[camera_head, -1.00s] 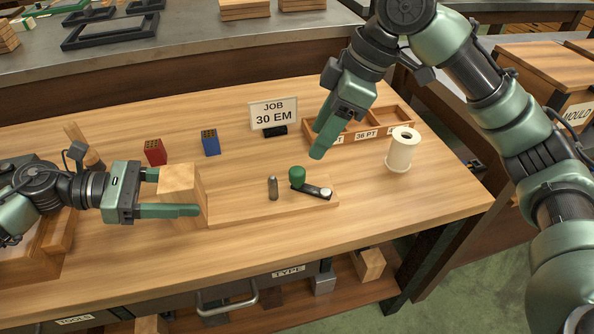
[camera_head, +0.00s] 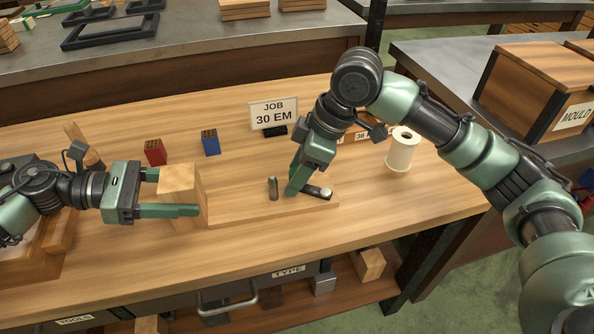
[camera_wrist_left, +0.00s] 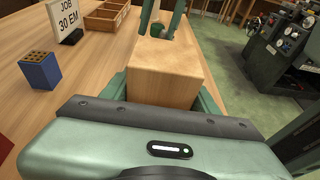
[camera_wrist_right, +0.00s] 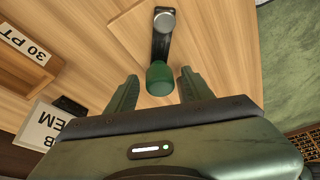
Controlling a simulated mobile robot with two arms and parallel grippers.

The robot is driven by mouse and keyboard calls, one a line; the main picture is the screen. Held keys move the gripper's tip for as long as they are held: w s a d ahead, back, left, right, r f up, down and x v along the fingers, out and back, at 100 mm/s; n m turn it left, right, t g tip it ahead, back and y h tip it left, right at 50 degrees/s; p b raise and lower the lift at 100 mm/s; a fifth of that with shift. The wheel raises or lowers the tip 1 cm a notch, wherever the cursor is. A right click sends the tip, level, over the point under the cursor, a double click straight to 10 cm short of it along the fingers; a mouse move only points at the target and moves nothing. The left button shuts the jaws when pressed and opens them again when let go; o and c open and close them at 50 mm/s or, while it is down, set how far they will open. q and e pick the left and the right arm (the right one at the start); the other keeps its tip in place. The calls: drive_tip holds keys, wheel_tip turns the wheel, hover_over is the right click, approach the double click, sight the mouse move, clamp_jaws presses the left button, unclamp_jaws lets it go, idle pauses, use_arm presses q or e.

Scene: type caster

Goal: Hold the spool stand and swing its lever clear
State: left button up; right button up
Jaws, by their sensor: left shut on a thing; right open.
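The spool stand has a wooden block (camera_head: 181,184) at the left end of a flat wooden base (camera_head: 240,212). My left gripper (camera_head: 170,190) is shut on the block, with a finger along its near side; the left wrist view shows the block (camera_wrist_left: 165,75) between both fingers. A black lever (camera_wrist_right: 162,42) with a grey pivot cap and a green knob (camera_wrist_right: 159,78) lies at the base's right part.
A white spool (camera_head: 401,150) stands at the right, by a compartment tray (camera_wrist_right: 28,65). A "JOB 30 EM" sign (camera_head: 273,115), a blue block (camera_head: 210,142) and a red block (camera_head: 155,152) stand behind the base.

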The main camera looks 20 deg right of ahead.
clamp_jaws()
drive_tip(key=m, duration=0.1)
drive_tip(key=w+d+m+t, duration=0.1)
drive_tip(key=m, duration=0.1)
drive_tip(key=shift+h, duration=0.4)
drive_tip(key=m, duration=0.1)
drive_tip(key=d+m, duration=0.1)
drive_tip(key=shift+w+d+m+t+h, duration=0.15)
drive_tip(key=shift+w+m+t+h, duration=0.15)
drive_tip(key=shift+w, duration=0.1)
drive_tip(key=m, duration=0.1)
drive_tip(key=d+m, duration=0.1)
drive_tip(key=shift+w+d+m+t+h, duration=0.2)
drive_tip(key=shift+m+t+h, duration=0.1)
drive_tip(key=shift+h, duration=0.1)
drive_tip(key=shift+d+m+h, duration=0.35)
drive_tip(key=shift+d+m, duration=0.15)
drive_tip(key=shift+m, duration=0.45)
drive_tip(key=shift+d+m+h, duration=0.35)
drive_tip(key=shift+d+m, duration=0.1)
drive_tip(key=shift+m, duration=0.5)
